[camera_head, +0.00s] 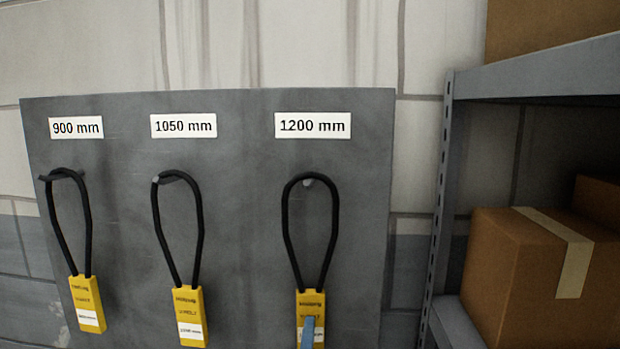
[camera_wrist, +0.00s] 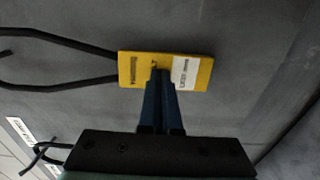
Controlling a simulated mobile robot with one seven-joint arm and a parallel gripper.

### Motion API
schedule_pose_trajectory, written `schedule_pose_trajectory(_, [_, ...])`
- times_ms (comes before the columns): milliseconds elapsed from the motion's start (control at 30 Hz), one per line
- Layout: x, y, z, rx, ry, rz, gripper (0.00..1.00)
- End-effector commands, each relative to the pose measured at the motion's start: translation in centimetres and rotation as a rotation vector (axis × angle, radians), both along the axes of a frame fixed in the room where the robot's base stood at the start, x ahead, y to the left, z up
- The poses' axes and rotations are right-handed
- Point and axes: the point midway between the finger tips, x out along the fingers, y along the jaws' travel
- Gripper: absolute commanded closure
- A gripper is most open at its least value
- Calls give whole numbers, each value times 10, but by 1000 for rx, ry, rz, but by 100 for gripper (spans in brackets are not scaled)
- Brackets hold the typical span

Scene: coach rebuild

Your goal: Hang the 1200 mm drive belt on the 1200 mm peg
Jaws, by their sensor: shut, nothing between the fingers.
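The 1200 mm peg (camera_head: 308,183) sticks out of the board under the "1200 mm" label (camera_head: 313,125). A black drive belt (camera_head: 287,226) with a yellow tag (camera_head: 312,297) hangs down with its loop over this peg. My gripper (camera_head: 308,325) is shut and empty, its blue fingers in front of the lower part of the tag and hiding part of its print. In the wrist view, my gripper (camera_wrist: 160,75) has its closed fingertips at the edge of the yellow tag (camera_wrist: 138,70), with the black loop (camera_wrist: 60,87) to the left. I cannot tell whether they touch.
Two other belts with yellow tags hang under the "900 mm" label (camera_head: 76,127) and the "1050 mm" label (camera_head: 183,125). A grey metal shelf post (camera_head: 442,200) and a cardboard box (camera_head: 520,280) stand to the right of the grey board (camera_head: 240,220).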

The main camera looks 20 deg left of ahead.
Motion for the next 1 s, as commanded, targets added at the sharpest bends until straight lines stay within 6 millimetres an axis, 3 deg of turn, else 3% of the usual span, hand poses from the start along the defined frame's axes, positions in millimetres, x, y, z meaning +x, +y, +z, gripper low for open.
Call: schedule_pose_trajectory(1000, [-6, -2, 0, 0, 1, 0, 100])
